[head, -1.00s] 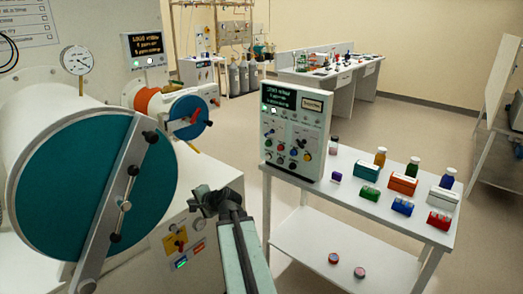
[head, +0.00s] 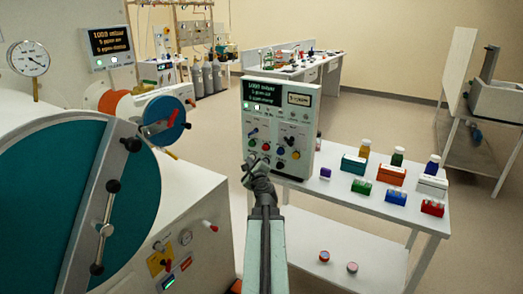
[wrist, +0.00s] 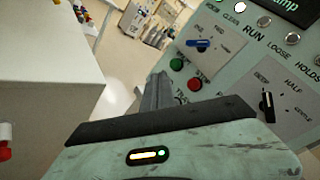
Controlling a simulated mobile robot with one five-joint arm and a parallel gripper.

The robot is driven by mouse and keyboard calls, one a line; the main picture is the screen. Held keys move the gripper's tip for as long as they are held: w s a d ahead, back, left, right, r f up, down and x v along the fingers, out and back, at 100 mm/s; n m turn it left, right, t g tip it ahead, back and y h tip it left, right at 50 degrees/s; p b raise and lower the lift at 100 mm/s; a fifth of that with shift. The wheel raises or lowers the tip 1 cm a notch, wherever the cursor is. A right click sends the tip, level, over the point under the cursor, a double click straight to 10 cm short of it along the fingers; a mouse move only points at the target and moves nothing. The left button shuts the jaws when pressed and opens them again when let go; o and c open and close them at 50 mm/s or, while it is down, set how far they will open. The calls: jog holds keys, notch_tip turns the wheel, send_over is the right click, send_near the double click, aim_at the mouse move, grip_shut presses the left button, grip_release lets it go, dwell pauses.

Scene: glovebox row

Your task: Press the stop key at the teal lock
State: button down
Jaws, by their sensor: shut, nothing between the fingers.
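The large teal round door (head: 60,185) of the lock, with a grey bar across it, fills the left of the head view. A pale control panel (head: 308,150) stands right of it, with a dark screen, switches and coloured round keys. In the wrist view a red key (wrist: 195,84) sits beside a green key (wrist: 177,64) on the tilted panel face (wrist: 225,85); the small lettering by them is hard to read. My gripper (head: 256,165) is shut and empty in front of the panel's lower left. Its fingers (wrist: 157,88) show left of the red key; contact cannot be told.
A white cart (head: 400,215) holds small bottles and coloured boxes right of the panel. A smaller blue round door (head: 172,120) with a red handle is behind the teal one. A white cabinet (wrist: 50,80) is at the wrist view's left. Open floor lies at the right.

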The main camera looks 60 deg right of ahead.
aim_at(264, 151)
jog(key=shift+w, duration=0.1)
jog(key=d, duration=0.8)
jog(key=shift+d, duration=0.35)
jog(key=shift+d, duration=0.15)
dwell(1.5)
jog(key=shift+d, duration=0.25)
jog(key=shift+d, duration=0.65)
dwell(0.7)
jog(key=shift+a, duration=1.05)
